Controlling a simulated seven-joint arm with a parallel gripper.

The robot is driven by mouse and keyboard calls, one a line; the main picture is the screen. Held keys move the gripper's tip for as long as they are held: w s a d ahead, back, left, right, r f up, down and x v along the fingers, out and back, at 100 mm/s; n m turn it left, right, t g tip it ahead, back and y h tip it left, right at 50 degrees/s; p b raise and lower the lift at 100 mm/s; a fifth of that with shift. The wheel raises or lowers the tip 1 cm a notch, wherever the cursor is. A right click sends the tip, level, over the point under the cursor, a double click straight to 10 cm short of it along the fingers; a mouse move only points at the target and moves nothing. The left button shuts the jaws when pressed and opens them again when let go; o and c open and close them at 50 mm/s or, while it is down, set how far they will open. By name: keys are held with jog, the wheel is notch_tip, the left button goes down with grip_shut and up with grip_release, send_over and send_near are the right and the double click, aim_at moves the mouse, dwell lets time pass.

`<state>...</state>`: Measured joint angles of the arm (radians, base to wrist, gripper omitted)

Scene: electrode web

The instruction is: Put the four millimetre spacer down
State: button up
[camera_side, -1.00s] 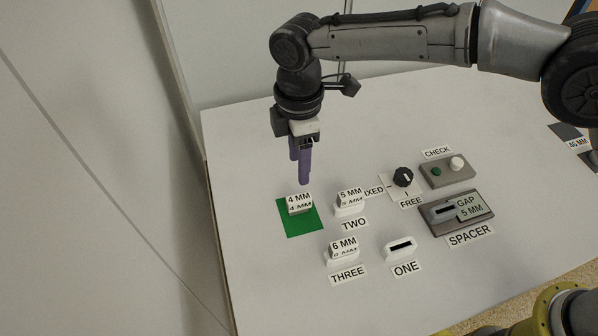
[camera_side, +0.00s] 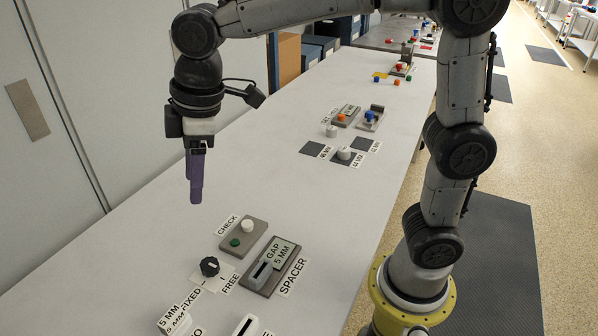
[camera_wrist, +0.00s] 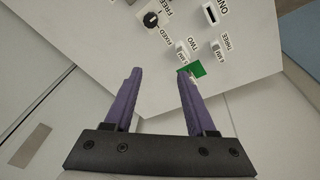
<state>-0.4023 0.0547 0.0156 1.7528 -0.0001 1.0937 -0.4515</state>
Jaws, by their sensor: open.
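My gripper (camera_side: 195,198) is open and empty, with its purple fingers pointing down above the white table behind the CHECK box. The wrist view shows the two fingers (camera_wrist: 159,74) spread with nothing between them. The green mat (camera_wrist: 197,68) shows just beyond the right fingertip in the wrist view. The four millimetre spacer is mostly or wholly hidden by that finger there, so I cannot make it out. Both spacer and mat lie outside the side view now. The 5 MM spacer (camera_side: 174,320) stands at the bottom edge of the side view.
The grey SPACER fixture (camera_side: 262,273) reads GAP 5 MM. The FIXED/FREE knob (camera_side: 209,266) and CHECK box (camera_side: 243,237) stand beside it. Holder ONE (camera_wrist: 211,14) looks empty. The 6 MM spacer (camera_wrist: 216,47) is at THREE. The table left of my gripper is clear.

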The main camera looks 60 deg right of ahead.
jog(key=s+d+f+m+t+h, duration=0.1)
jog(key=s+d+f+m+t, duration=0.2)
jog(key=s+d+m, duration=0.6)
jog(key=s+d, duration=0.6)
jog(key=s, duration=0.4)
jog(key=shift+s+f+m, duration=0.2)
jog(key=shift+f+m, duration=0.1)
jog(key=shift+m, duration=0.1)
jog(key=shift+d, duration=0.1)
dwell(0.7)
